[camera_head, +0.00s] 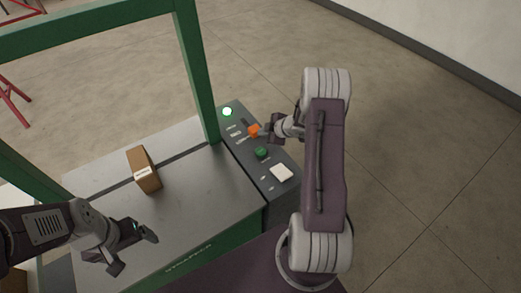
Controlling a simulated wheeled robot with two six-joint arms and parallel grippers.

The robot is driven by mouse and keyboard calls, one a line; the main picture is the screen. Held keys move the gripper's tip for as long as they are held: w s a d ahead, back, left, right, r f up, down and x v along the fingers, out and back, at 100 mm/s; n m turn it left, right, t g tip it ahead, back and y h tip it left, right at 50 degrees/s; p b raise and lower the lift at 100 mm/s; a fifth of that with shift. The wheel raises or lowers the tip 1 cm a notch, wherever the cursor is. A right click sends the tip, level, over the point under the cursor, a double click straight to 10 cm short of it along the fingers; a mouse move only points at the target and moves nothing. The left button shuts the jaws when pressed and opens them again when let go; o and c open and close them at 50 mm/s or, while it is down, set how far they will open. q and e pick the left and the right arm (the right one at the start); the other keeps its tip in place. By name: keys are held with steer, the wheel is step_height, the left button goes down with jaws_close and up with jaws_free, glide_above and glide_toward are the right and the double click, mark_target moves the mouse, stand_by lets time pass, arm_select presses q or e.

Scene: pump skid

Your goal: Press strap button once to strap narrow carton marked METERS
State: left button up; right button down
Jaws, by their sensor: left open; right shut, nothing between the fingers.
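A narrow brown carton (143,172) with a white label stands on the grey table of the strapping machine (190,200), across the dark slot; the label's text is too small to read. My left gripper (136,240) is open and empty over the table's front, apart from the carton.
A green frame (198,75) arches over the table, with a post beside the panel. A red metal stand (12,105) is at the far left. The concrete floor (420,170) to the right is clear up to the wall.

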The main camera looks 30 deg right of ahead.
steer(key=b, duration=0.8)
glide_above(262, 152)
step_height(262, 152, down, 8)
steer(key=shift+s, duration=0.15)
steer(key=shift+f, duration=0.4)
steer(key=shift+r, duration=0.1)
steer(key=shift+f, duration=0.2)
stand_by(0.9)
steer(key=shift+f+b, duration=0.25)
steer(key=shift+b, duration=0.1)
